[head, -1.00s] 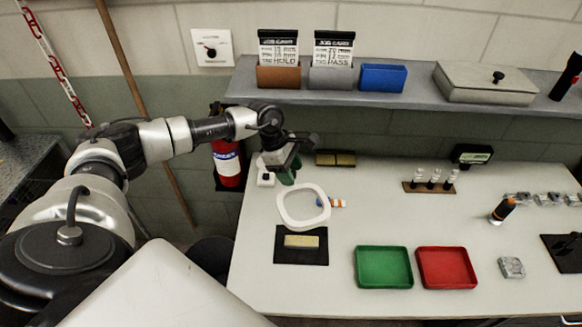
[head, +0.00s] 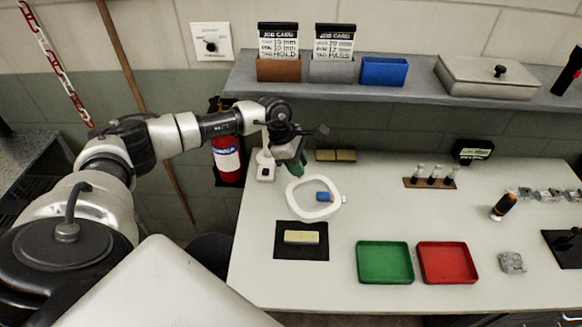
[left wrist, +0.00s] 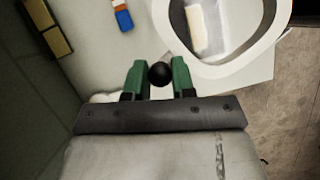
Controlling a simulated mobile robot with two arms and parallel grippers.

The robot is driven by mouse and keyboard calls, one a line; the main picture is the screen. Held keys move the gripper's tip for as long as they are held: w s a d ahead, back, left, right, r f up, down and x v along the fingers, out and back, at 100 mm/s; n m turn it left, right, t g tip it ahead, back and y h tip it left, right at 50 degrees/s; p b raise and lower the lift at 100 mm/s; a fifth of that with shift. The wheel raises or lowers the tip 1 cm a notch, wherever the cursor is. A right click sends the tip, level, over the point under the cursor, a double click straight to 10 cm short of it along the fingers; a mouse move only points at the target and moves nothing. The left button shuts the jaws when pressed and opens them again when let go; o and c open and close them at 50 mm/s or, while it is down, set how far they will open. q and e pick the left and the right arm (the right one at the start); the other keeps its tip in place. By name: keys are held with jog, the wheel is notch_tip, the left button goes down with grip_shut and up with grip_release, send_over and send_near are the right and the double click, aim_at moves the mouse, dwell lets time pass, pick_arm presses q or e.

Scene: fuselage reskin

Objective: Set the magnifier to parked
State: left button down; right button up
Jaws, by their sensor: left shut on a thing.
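The magnifier is a white ring (head: 290,202) with a clear lens, over the table's left end in the head view. Its small white base (head: 265,166) stands behind it by the wall. My left gripper (head: 291,165), with green fingers, is at the ring's back edge. In the left wrist view, the left gripper (left wrist: 160,82) is shut on a black ball knob (left wrist: 160,73) beside the ring (left wrist: 225,67). Most of the arm between base and ring is hidden by the gripper. My right gripper is not in view.
A pale yellow block (head: 301,237) lies on a black mat (head: 290,253) in front of the ring. A blue-ended item (head: 323,197) shows through the lens. A green tray (head: 385,262) and a red tray (head: 447,262) lie to the right. A shelf (head: 420,97) overhangs the back.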

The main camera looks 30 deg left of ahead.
pick_arm(q)
jog(key=w, duration=0.1)
jog(key=w+d+n+b, duration=0.1)
jog(key=w, duration=0.1)
jog(key=w+d+n+b, duration=0.1)
jog(key=shift+w+d+t, duration=0.2)
jog(key=shift+w+t, duration=0.2)
jog(key=c, duration=0.9)
grip_release()
jog(key=shift+c, duration=0.2)
jog(key=shift+r, duration=0.1)
